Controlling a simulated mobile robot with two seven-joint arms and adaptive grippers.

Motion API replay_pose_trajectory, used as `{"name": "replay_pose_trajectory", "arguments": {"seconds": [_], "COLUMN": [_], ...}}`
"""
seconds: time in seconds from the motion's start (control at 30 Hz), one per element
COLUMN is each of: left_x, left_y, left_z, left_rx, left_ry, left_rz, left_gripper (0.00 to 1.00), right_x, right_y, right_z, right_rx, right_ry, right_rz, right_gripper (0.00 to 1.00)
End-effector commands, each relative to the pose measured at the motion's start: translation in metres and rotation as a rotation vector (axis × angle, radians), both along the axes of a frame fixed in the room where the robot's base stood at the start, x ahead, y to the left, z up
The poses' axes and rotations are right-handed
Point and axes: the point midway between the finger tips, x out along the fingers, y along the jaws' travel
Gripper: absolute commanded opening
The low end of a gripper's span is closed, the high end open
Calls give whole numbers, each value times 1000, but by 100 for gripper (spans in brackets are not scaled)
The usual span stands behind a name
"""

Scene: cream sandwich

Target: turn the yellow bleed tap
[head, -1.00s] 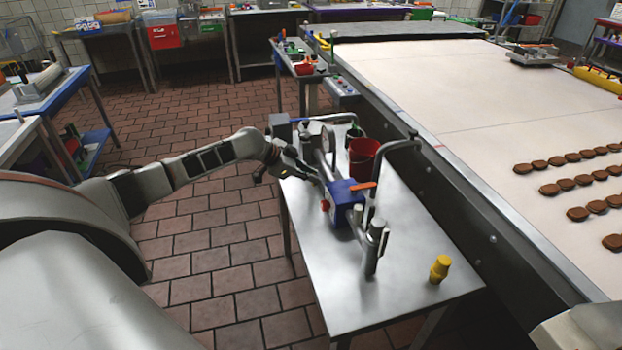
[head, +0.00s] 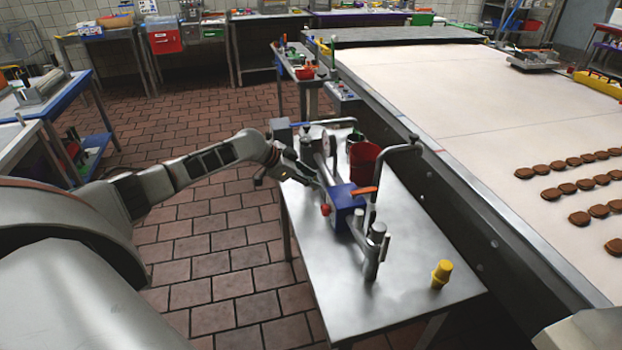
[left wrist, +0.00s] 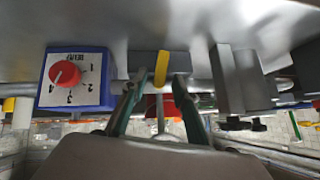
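The yellow bleed tap (left wrist: 161,68) shows in the left wrist view as a small upright yellow lever on a grey pipe. I cannot make it out in the head view, where my gripper and the pipework cover that area. My left gripper (left wrist: 158,88) is open, with one green-edged finger on each side of the tap's line. The tap lies just beyond the fingertips, and I cannot tell whether they touch anything. In the head view my left gripper (head: 310,176) is at the pipe beside the blue box (head: 346,203). My right gripper is not in view.
The blue box carries a red dial (left wrist: 65,74), close to the left finger. A conveyor (head: 480,90) runs along the right.

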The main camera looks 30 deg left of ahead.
Motion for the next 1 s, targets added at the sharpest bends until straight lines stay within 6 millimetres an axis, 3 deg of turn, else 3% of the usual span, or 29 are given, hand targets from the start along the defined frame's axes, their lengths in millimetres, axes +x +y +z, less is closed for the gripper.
{"name": "replay_pose_trajectory", "arguments": {"seconds": [0.27, 0.7, 1.0], "left_x": [-13, -65, -77], "left_y": [8, 36, 41], "left_z": [12, 70, 83], "left_rx": [3, 4, 0], "left_ry": [1, 1, 0], "left_rz": [-1, 0, 0], "left_gripper": [29, 29, 29], "right_x": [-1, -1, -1], "right_y": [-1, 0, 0], "right_z": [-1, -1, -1], "right_rx": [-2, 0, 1], "right_ry": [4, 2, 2], "right_rz": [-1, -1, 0], "right_gripper": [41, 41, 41]}}
